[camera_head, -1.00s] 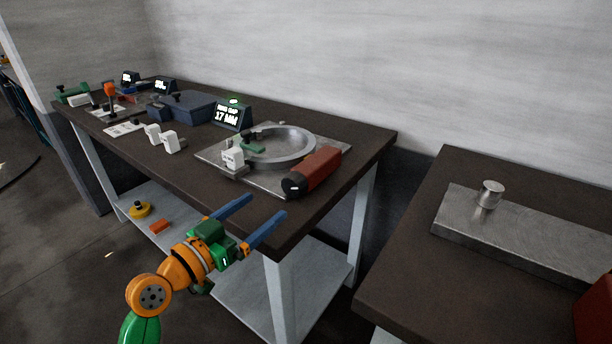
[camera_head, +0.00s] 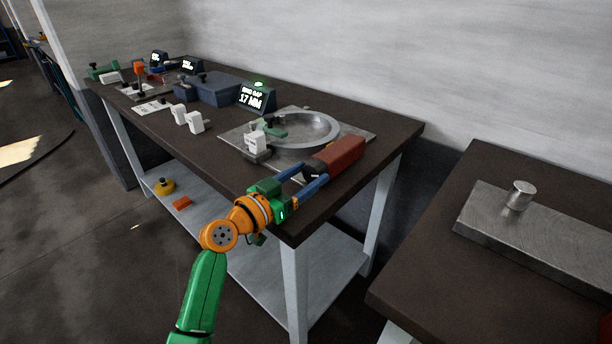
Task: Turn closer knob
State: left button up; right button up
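The closer's black knob (camera_head: 313,172) is on the near left end of a red block (camera_head: 338,154), at the edge of a metal plate with a ring on the workbench. My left gripper (camera_head: 316,173) reaches up from below, over the bench's front edge. Its two blue fingers are apart, one on each side of the knob, and their tips are close to the red block. Whether they touch the knob is too small to tell. My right gripper is not in view.
The metal ring (camera_head: 298,130) lies on the plate (camera_head: 233,135), with a white block (camera_head: 255,142) at its left. Behind it a display (camera_head: 254,97) reads 17 MM with a green light. White blocks (camera_head: 188,118) stand farther left. A second table (camera_head: 425,250) is at right.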

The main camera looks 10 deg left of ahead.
pick_arm(q)
jog(key=c, duration=0.6)
jog(key=shift+o, duration=0.2)
jog(key=shift+n+p, duration=0.3)
jog(key=shift+n, duration=1.9)
jog(key=o, duration=1.4)
jog(key=shift+w, duration=0.1)
